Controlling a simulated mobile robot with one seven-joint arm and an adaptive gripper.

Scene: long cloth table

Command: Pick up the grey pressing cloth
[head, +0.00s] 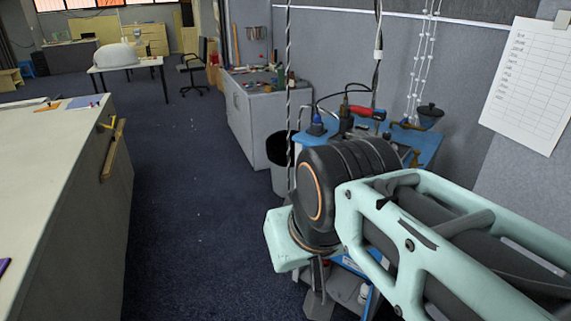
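I cannot make out a grey pressing cloth in the head view. A long pale-topped table (48,150) runs along the left side, and only part of its top shows. My arm's pale green and black links fill the lower right. I cannot make out my gripper or its fingers.
Small flat orange (49,105) and blue (84,102) pieces lie at the table's far end. A blue-topped cart (425,146) with tools stands behind my arm, near a dark bin (281,150). A grey cabinet (256,130) stands beyond. The dark carpet (185,220) is clear.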

